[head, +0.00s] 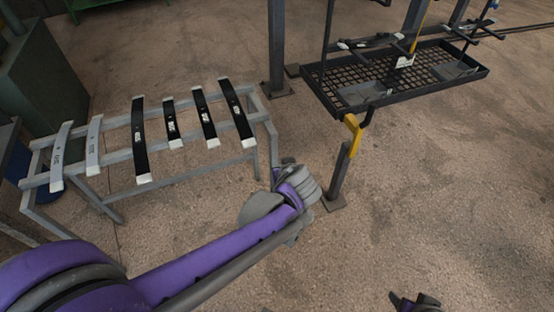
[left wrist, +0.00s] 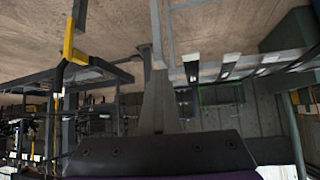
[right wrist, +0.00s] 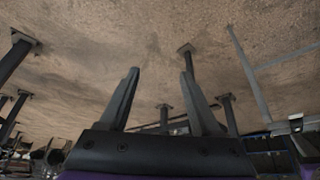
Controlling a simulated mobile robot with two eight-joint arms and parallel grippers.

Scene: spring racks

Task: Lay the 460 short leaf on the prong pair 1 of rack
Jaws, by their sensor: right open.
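Several spring leaves lie across a grey stand (head: 110,155) at the left of the head view. Two are light grey, one long (head: 61,150) and one shorter (head: 94,142). The others are black with pale ends, including shorter ones (head: 171,120) (head: 206,117). Their labels are too small to read, so I cannot tell which is the 460. The rack (head: 400,88), with a mesh tray and prongs, stands at upper right; prong numbers are unreadable. My left gripper (left wrist: 153,50) is shut and empty, right of the stand. My right gripper (right wrist: 160,75) is open and empty over bare floor.
A post with a yellow bracket (head: 353,135) stands in front of the rack, close to my left wrist. A grey upright (head: 277,50) rises between stand and rack. A green cabinet (head: 45,75) is at far left.

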